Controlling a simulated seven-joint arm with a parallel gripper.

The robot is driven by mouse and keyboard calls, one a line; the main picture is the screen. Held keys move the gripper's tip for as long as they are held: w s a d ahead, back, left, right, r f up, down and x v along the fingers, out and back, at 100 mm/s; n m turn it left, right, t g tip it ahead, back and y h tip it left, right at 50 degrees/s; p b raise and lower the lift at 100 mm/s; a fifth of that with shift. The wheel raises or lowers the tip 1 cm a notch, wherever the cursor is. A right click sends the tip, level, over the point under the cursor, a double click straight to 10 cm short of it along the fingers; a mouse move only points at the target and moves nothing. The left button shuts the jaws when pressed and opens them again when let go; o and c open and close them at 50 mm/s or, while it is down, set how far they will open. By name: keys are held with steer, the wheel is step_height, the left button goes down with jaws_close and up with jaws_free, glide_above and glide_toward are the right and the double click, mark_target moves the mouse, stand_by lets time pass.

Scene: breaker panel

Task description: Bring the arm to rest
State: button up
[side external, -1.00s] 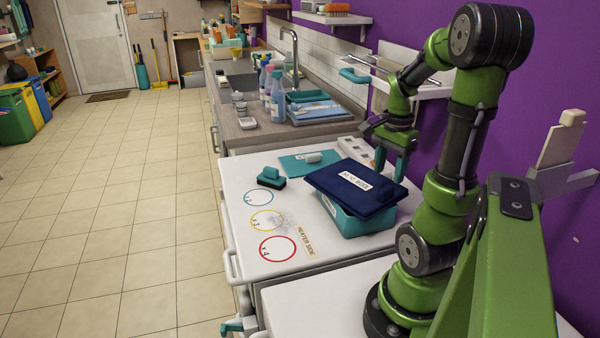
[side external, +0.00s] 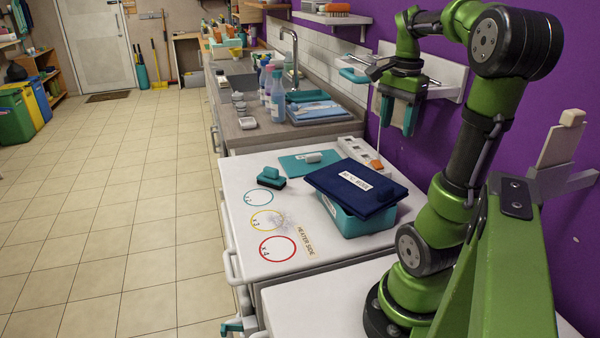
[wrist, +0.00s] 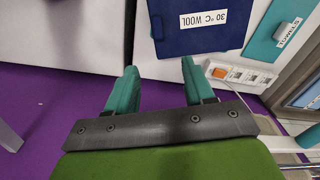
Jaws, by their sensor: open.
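My gripper (side external: 397,112) is open and empty. It is raised near the purple wall, above and behind the back right of the white worktop, with its fingers pointing down. In the wrist view its two teal fingers (wrist: 158,85) are spread apart with nothing between them. The white power strip (side external: 360,153) with an orange switch lies on the worktop below my gripper, and it also shows in the wrist view (wrist: 240,75).
A teal bin (side external: 365,224) with a dark blue lid (side external: 355,188) stands on the white worktop (side external: 235,181). A teal-and-black scrubber (side external: 271,178) and a teal board (side external: 298,164) lie nearby. A wall rack (side external: 440,80) is close behind my gripper. Spray bottles stand by the sink.

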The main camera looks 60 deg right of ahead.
steer(key=w+a+f+n+t, duration=0.3)
steer(key=w+a+n+t, duration=0.2)
steer(key=w+a+n, duration=0.85)
steer(key=s+a+n+t+y, duration=0.2)
steer(key=a+n, duration=0.3)
steer(key=a, duration=1.1)
steer(key=shift+s+f, duration=0.2)
steer(key=shift+f, duration=0.1)
